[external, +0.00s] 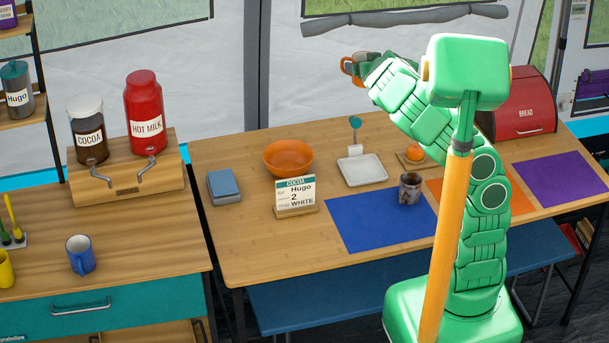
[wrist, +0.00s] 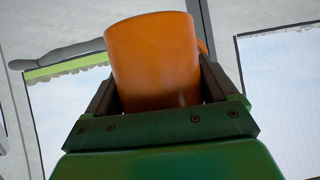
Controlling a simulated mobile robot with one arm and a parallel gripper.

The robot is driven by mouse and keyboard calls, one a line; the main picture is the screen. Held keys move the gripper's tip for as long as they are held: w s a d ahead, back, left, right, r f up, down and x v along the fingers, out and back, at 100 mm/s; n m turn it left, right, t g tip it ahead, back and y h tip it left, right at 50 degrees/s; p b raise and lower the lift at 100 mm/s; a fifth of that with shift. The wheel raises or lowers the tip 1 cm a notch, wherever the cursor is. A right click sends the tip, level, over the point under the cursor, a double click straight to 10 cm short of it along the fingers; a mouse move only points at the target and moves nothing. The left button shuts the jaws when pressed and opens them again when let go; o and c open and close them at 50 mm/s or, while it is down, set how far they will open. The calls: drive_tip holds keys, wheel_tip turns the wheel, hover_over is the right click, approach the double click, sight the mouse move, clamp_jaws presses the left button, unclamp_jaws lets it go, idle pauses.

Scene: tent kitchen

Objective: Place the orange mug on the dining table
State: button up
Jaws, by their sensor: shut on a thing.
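The orange mug (wrist: 152,60) is held between the two fingers of my gripper (wrist: 157,85) in the wrist view. In the external view my gripper (external: 362,62) is raised high above the far side of the dining table, and only a small part of the orange mug (external: 347,66) shows past it. The wooden dining table (external: 275,242) stands below. It bears a blue mat (external: 350,235), an orange mat (external: 520,195), partly hidden by my arm, and a purple mat (external: 560,178).
On the table are an orange bowl (external: 288,158), a card sign (external: 295,193), a white tray (external: 362,172), a dark mug (external: 410,188) on the blue mat, and a red bread box (external: 525,103). Bare wood shows at the front left.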

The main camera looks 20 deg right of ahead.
sight(345, 72)
drive_tip(key=shift+s+a, duration=0.15)
drive_tip(key=shift+a, duration=0.3)
drive_tip(key=shift+s+a+f+h, duration=0.1)
drive_tip(key=shift+a+f+h, duration=0.1)
drive_tip(key=shift+a, duration=0.15)
drive_tip(key=shift+s+a+f+h, duration=0.1)
drive_tip(key=shift+a+h, duration=0.1)
drive_tip(key=shift+a, duration=0.15)
drive_tip(key=shift+s+a+f+m+h, duration=0.15)
drive_tip(key=shift+s+a+m+h, duration=0.15)
drive_tip(key=shift+a, duration=0.45)
drive_tip(key=shift+s+a+f+m+h, duration=0.1)
drive_tip(key=shift+s+a+m+h, duration=0.15)
drive_tip(key=shift+a, duration=0.5)
drive_tip(key=shift+s+a+f+m+g+h, duration=0.7)
drive_tip(key=shift+s+a+m+h, duration=1.3)
drive_tip(key=shift+s+a, duration=2.5)
drive_tip(key=s+a+r+m+g+h, duration=0.25)
drive_tip(key=s+a, duration=0.25)
drive_tip(key=s, duration=0.7)
drive_tip(key=s+a+r+m+g+h, duration=0.1)
drive_tip(key=s+a+r+m+h, duration=0.25)
drive_tip(key=s, duration=0.85)
wheel_tip(345, 72, down, 26)
drive_tip(key=shift+a+f, duration=0.15)
drive_tip(key=shift+a, duration=0.05)
